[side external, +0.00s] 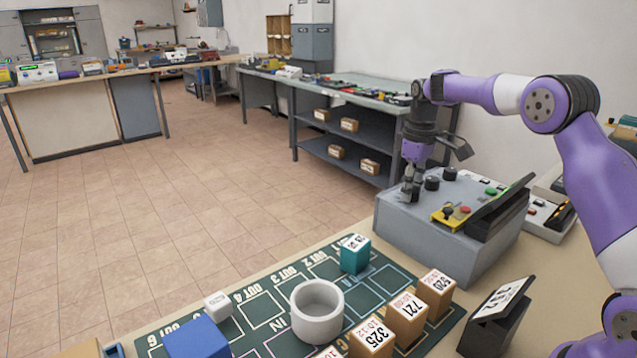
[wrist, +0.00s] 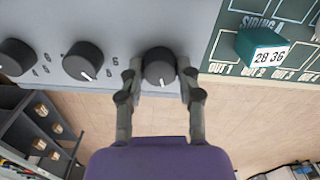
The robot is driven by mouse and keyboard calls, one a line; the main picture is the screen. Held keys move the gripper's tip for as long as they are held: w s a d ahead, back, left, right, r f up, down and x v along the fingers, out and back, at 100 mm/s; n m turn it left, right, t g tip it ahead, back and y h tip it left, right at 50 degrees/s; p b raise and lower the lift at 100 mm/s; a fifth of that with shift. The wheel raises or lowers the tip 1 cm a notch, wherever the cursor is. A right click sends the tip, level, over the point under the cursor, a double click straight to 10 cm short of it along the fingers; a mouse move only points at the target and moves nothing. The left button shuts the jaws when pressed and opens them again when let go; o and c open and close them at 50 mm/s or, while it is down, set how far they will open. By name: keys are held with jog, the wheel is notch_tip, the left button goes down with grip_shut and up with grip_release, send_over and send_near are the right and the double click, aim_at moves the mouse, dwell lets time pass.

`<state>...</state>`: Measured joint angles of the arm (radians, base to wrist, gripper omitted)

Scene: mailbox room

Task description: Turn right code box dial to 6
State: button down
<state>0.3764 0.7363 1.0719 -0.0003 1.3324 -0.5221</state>
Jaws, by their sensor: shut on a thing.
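The grey code box (side external: 440,225) stands on the bench with a row of three black dials on top. My gripper (side external: 411,188) points down at the dial at the end of the row nearest the green mat. In the wrist view its two fingers (wrist: 160,75) are shut on the sides of this end dial (wrist: 159,66), which has a white pointer mark toward the lower edge. The middle dial (wrist: 83,61) and the far dial (wrist: 15,57) stand free. Small digits show near those two; the held dial's own numbers are not readable.
A green mat (side external: 240,338) holds a white ring (side external: 317,310), a teal block (side external: 355,255) and several tan numbered blocks.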

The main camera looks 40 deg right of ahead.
jog(key=n, duration=0.5)
jog(key=shift+f+n, duration=0.15)
jog(key=shift+n, duration=0.15)
jog(key=n, duration=0.5)
jog(key=shift+n, duration=0.7)
jog(key=c, duration=0.5)
grip_release()
